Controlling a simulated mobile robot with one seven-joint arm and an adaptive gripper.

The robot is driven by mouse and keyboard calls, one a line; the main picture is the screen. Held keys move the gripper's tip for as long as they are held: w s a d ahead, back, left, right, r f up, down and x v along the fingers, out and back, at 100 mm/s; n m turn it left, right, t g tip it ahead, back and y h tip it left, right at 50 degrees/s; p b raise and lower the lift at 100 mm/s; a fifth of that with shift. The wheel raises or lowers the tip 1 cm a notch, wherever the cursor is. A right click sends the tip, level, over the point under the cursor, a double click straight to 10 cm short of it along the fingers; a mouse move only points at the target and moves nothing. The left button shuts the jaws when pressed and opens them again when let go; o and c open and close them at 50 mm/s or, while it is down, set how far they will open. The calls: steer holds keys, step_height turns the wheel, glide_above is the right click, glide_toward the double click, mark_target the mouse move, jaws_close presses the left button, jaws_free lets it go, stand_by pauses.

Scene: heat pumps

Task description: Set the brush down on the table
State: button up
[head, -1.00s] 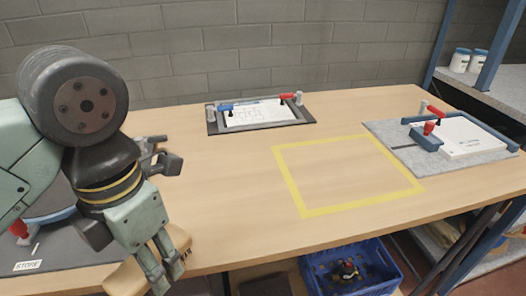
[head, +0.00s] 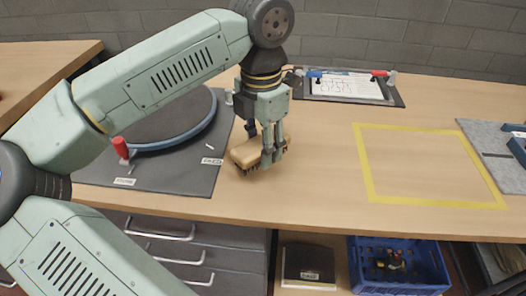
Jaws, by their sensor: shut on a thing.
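The brush (head: 246,152) has a tan wooden body with dark bristles facing down. My gripper (head: 270,155) is shut on it, fingers pointing down around the brush body. The brush is over the wooden table (head: 310,190), just right of the dark grey mat. Its bristles look at or very near the tabletop; I cannot tell whether they touch. Part of the brush is hidden behind my fingers.
A round dark turntable (head: 165,120) with a red knob (head: 121,148) sits on the grey mat (head: 190,180) at left. A yellow taped square (head: 372,180) lies empty at right. A framed drawing board (head: 345,87) stands behind. A blue crate (head: 400,280) is below the table.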

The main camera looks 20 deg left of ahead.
steer(key=shift+w+f, duration=0.2)
steer(key=shift+w, duration=0.1)
steer(key=shift+f+p, duration=0.4)
steer(key=shift+f, duration=1.2)
steer(key=shift+f, duration=0.1)
steer(key=shift+f, duration=0.1)
steer(key=o, duration=1)
step_height(320, 180, up, 12)
steer(key=shift+r+b, duration=0.25)
steer(key=shift+b, duration=0.1)
